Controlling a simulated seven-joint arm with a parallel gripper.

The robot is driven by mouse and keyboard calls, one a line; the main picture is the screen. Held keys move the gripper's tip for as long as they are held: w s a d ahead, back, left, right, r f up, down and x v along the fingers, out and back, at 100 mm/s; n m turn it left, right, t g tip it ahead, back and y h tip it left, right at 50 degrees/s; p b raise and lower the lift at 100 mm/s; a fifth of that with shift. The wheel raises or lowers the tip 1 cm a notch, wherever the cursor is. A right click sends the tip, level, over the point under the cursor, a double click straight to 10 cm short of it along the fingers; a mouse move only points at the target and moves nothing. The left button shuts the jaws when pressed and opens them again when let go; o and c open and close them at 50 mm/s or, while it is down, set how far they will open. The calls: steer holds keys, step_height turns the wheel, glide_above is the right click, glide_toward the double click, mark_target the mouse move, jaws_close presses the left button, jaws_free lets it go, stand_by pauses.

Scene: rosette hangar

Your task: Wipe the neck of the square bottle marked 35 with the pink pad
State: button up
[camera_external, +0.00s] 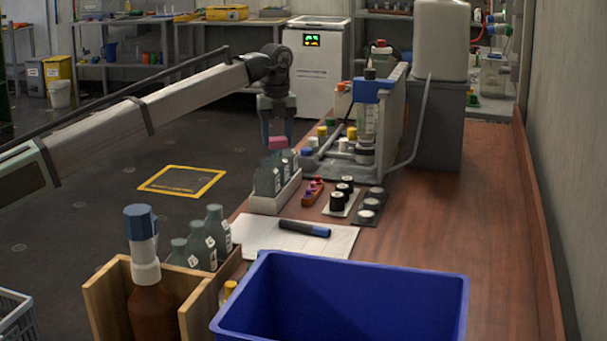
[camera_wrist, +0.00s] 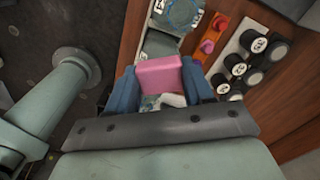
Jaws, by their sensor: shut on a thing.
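My gripper (camera_external: 278,132) is shut on the pink pad (camera_external: 277,143) and holds it at the tops of grey-green square bottles (camera_external: 267,180) in a white tray (camera_external: 288,195). In the wrist view the pink pad (camera_wrist: 160,76) sits between two blue fingers and hides part of what is below. One bottle (camera_wrist: 177,12) shows beyond the pad. I cannot tell whether the pad touches a neck. More grey-green bottles (camera_external: 214,232) with white labels stand near the wooden box. The numbers are too small to read, so I cannot tell which bottle is marked 35.
An orange rack (camera_external: 312,192) with small coloured caps and black-capped vials (camera_external: 337,201) stand right of the tray. A marker (camera_external: 304,228) lies on white paper in front. A blue bin (camera_external: 340,300), a brown bottle (camera_external: 150,305) and a wooden box (camera_external: 105,290) fill the foreground. Apparatus stands behind.

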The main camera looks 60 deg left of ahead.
steer(key=shift+s, duration=0.15)
steer(key=shift+s+f, duration=0.15)
steer(key=shift+s, duration=0.4)
steer(key=shift+d, duration=0.1)
steer(key=shift+w+d, duration=0.65)
stand_by(0.3)
steer(key=shift+s, duration=0.65)
